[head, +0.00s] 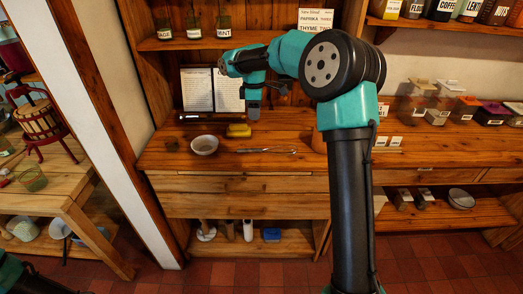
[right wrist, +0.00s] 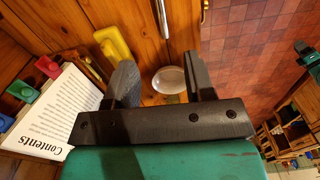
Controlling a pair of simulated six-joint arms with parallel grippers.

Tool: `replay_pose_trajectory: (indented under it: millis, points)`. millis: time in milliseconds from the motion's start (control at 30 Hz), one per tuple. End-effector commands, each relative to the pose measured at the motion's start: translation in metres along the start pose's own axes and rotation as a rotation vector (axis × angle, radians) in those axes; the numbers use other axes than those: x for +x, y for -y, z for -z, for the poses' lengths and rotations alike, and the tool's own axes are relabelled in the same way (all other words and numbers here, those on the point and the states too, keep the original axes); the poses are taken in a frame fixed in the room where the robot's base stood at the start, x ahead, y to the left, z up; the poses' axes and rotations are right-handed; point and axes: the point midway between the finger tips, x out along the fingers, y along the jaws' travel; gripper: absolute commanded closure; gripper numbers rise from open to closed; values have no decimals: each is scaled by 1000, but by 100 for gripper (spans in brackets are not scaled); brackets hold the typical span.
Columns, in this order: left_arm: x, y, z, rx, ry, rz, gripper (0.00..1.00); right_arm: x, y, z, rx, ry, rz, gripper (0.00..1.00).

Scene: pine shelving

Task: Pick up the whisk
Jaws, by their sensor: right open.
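The whisk (head: 265,150) appears to be the thin silver utensil lying flat on the wooden counter, right of the white bowl (head: 204,145). In the right wrist view a metal rod (right wrist: 162,18), likely part of it, shows at the top edge. My right gripper (head: 254,112) is above the back of the counter, behind and above the whisk, apart from it. Its fingers (right wrist: 163,82) are open in the right wrist view, with the bowl (right wrist: 169,79) seen between them and nothing held. My left gripper is not in view; only part of that arm shows at the lower left.
A yellow block (head: 239,131) lies just behind the whisk. An open book (head: 197,90) stands against the back boards. Shelves with labelled jars hang above. Lidded containers (head: 437,117) stand on the right counter. The counter front around the whisk is clear.

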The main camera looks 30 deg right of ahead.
Motion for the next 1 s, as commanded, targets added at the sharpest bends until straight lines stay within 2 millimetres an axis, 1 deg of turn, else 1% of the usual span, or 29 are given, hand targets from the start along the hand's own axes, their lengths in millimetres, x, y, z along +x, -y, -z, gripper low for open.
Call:
replay_pose_trajectory:
  millis: [300,367,467,567,1000]
  points:
    - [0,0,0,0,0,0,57,1,0,0,-2,2,-1,51]
    - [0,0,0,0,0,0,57,3,0,0,-1,2,0,51]
    - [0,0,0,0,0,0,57,12,0,0,-1,2,0,51]
    - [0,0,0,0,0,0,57,27,0,0,0,2,2,51]
    - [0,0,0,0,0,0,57,102,0,0,0,1,2,51]
